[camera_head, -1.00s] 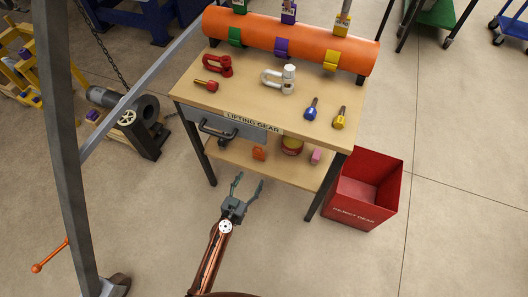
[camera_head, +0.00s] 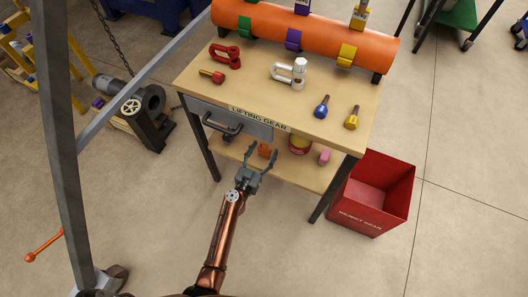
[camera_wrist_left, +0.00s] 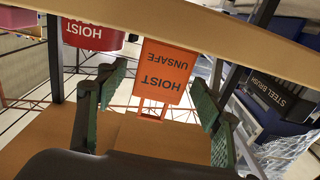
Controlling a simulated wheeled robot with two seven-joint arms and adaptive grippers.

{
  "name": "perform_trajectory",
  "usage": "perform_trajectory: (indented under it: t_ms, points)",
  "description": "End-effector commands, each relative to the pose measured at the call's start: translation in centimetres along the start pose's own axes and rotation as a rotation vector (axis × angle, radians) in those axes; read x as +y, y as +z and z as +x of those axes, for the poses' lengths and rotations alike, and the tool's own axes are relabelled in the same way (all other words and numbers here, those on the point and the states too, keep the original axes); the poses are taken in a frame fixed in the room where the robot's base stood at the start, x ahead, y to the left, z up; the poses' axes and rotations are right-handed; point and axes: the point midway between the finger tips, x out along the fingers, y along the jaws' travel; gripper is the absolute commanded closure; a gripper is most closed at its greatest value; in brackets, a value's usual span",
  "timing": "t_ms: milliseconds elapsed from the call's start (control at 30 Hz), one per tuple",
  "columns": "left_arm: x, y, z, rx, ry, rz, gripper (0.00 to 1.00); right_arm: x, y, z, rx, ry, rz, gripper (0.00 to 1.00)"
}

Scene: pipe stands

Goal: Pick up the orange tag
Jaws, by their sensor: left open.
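The orange tag (camera_head: 264,150) stands on the lower shelf of the workbench in the head view. In the left wrist view the orange tag (camera_wrist_left: 164,72) reads "HOIST UNSAFE" upside down and shows between the two fingers, beyond their tips. My left gripper (camera_head: 260,154) is open and empty, at the front edge of the lower shelf, pointing at the tag. Its green-padded fingers also show in the left wrist view (camera_wrist_left: 158,95). My right gripper is not in view.
The tabletop (camera_head: 240,95) with a drawer overhangs the lower shelf (camera_head: 310,177). A red and yellow tin (camera_head: 299,145) and a pink block (camera_head: 324,157) sit right of the tag. A red reject bin (camera_head: 372,195) stands right of the bench. Floor in front is clear.

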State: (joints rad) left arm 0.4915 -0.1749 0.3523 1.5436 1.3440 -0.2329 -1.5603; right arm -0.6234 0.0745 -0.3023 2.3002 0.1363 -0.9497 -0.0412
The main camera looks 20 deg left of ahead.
Motion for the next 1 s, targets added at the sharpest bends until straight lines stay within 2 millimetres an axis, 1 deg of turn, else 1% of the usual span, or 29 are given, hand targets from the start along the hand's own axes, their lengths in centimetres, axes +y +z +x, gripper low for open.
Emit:
perform_trajectory:
  t_ms: [200, 767, 1000]
  points:
    - [0.02, 0.02, 0.06, 0.0, 0.0, 0.0, 0.39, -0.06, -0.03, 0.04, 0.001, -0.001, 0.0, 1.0]
    - [0.0, 0.01, 0.04, 0.0, 0.0, 0.001, 0.77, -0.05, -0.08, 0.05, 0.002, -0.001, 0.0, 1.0]
    - [-0.01, -0.05, 0.04, 0.0, 0.0, 0.001, 0.78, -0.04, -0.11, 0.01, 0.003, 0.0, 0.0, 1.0]
